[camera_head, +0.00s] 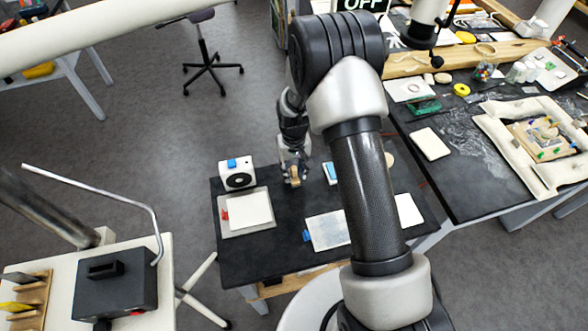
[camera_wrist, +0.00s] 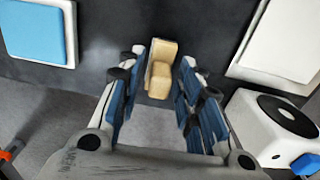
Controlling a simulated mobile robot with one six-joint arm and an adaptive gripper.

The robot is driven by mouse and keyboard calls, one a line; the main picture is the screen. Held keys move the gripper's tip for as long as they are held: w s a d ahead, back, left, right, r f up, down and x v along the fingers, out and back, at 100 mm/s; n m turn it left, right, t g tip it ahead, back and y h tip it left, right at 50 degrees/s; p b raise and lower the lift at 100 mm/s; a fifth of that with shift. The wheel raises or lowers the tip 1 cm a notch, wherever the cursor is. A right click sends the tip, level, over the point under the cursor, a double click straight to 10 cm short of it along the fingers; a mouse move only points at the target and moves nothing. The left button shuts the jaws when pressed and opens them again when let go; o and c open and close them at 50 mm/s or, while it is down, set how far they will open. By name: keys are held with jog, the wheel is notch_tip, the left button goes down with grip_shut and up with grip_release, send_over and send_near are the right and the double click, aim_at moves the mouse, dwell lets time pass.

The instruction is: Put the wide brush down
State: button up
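My gripper (camera_head: 294,168) is over the small black table, pointing down. A tan, wood-coloured piece, which looks like the wide brush (camera_wrist: 161,72), sits between the fingertips in the wrist view. The fingers (camera_wrist: 166,65) lie close along both its sides and appear shut on it. It also shows as a small tan block (camera_head: 295,178) below the fingers in the head view. Its bristles cannot be made out. I cannot tell whether it touches the table.
The black table (camera_head: 262,262) carries a white device with a black disc (camera_head: 239,178), a tray with a white sheet (camera_head: 247,212), a blue-topped block (camera_head: 330,172) and a pale board (camera_head: 328,231). Dark tabletop is bare around the gripper. A cluttered workbench (camera_head: 470,180) stands at right.

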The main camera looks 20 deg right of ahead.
jog(key=shift+r, duration=0.1)
notch_tip(320, 180, up, 12)
jog(key=p, duration=0.2)
notch_tip(320, 180, up, 11)
jog(key=t, duration=0.1)
send_over(294, 168)
jog(key=s, duration=0.4)
jog(key=s+r+t, duration=0.1)
jog(key=s+r, duration=0.5)
jog(key=s, duration=0.6)
jog(key=s+r+t, duration=0.2)
jog(key=s+r, duration=0.5)
jog(key=s, duration=0.5)
jog(key=shift+r+t, duration=0.25)
jog(key=shift+t, duration=0.05)
jog(key=shift+w+f, duration=0.1)
